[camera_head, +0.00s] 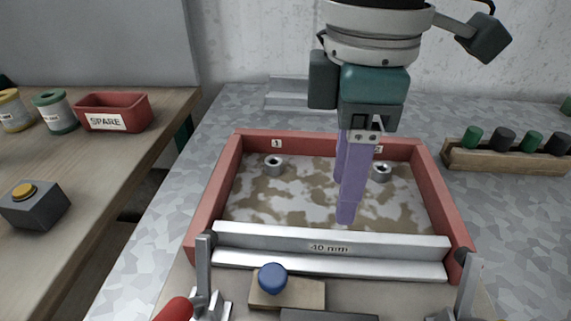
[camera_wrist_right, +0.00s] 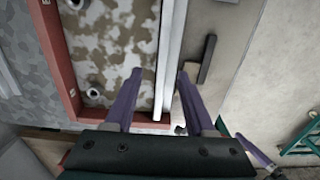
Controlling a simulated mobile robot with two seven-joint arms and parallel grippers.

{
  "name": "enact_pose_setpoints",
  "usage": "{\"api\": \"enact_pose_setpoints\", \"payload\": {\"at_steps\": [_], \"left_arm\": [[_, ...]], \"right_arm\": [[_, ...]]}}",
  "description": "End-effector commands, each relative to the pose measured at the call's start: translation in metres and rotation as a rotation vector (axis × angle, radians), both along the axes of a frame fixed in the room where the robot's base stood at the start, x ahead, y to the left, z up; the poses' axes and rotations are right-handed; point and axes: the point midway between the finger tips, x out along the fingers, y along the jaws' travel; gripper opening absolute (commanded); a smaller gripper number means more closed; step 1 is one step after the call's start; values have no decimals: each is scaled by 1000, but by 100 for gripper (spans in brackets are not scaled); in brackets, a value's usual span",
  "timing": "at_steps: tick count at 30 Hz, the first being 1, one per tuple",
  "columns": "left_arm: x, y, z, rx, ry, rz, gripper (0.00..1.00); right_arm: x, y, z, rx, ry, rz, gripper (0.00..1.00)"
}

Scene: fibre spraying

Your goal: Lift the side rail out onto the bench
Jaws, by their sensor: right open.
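The side rail (camera_head: 270,240) is a pale metal bar marked "40 mm". It lies along the near side of the red-walled frame (camera_head: 228,178), whose floor is mottled brown and white. My right gripper (camera_head: 346,202) is open, with purple fingers pointing down above the frame, close to the rail. In the right wrist view, the rail (camera_wrist_right: 171,45) runs between the two spread fingers of my right gripper (camera_wrist_right: 158,100). I cannot tell how high the fingertips are above it. My left gripper is not in view.
Upright clamps (camera_head: 205,262) stand at both near corners. A blue knob (camera_head: 272,278) on a wooden block sits in front of the rail. The grey bench (camera_head: 150,235) is clear left of the frame. A wooden rack (camera_head: 510,160) stands right; a red SPARE bin (camera_head: 114,110) stands left.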

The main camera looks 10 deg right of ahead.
Motion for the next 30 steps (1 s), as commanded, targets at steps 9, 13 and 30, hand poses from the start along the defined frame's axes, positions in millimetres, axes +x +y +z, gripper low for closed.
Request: {"api": "enact_pose_setpoints", "payload": {"at_steps": [9, 13, 30], "left_arm": [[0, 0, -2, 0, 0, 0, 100], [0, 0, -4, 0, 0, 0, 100], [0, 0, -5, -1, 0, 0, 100]], "right_arm": [[-3, 4, -36, 2, 3, 2, 55], [-4, 7, -58, 1, 1, 1, 55], [-3, 7, -71, 1, -2, 1, 34]]}}
